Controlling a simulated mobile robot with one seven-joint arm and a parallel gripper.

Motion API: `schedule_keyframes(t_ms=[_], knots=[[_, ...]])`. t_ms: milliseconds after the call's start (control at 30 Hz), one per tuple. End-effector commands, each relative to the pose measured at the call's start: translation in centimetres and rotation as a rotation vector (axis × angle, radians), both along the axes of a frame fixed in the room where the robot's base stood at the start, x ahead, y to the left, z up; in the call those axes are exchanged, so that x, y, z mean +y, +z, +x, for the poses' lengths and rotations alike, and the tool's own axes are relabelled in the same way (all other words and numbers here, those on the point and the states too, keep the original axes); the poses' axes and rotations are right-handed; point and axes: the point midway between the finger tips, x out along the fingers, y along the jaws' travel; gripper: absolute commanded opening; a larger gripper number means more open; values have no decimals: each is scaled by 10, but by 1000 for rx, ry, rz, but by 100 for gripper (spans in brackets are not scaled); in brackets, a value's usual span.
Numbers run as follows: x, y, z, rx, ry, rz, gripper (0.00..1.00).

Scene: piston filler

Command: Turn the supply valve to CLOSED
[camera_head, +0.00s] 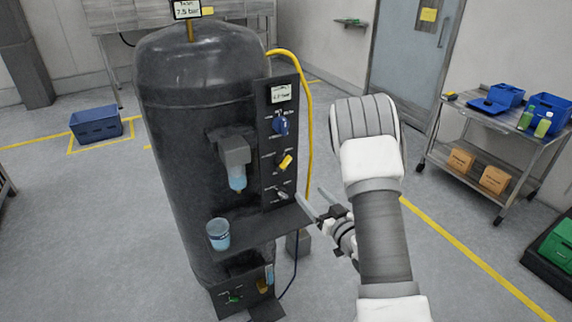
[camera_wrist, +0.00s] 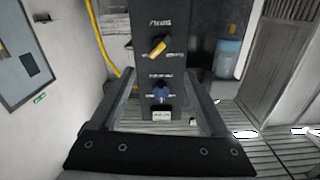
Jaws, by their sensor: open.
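The yellow valve handle (camera_head: 286,162) is on the dark control panel (camera_head: 268,190) on the black tank's side, and it sits diagonally. It also shows in the wrist view (camera_wrist: 158,47), upside down, with small labels I cannot read clearly. I take it as the supply valve. The blue knob (camera_head: 280,126) is above it in the head view and shows nearer in the wrist view (camera_wrist: 160,91). My gripper (camera_head: 315,202) is open and empty, low and right of the panel. In the wrist view, its fingers (camera_wrist: 160,76) flank the panel, apart from the handle.
A grey lever (camera_head: 282,194) is on the panel below the yellow handle. A cart (camera_head: 482,112) stands at right, with open floor between.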

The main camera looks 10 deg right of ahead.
Motion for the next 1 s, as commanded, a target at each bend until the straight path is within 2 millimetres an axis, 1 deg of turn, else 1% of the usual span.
schedule_keyframes(t_ms=[167, 400, 600, 800, 1000], knots=[[12, 2, 31, -3, 5, -1, 79], [28, 2, 80, -3, 4, 0, 79], [39, 2, 116, -2, 3, -1, 79], [47, 1, 143, 0, 1, -1, 79], [51, 0, 154, 1, 1, -1, 79]])
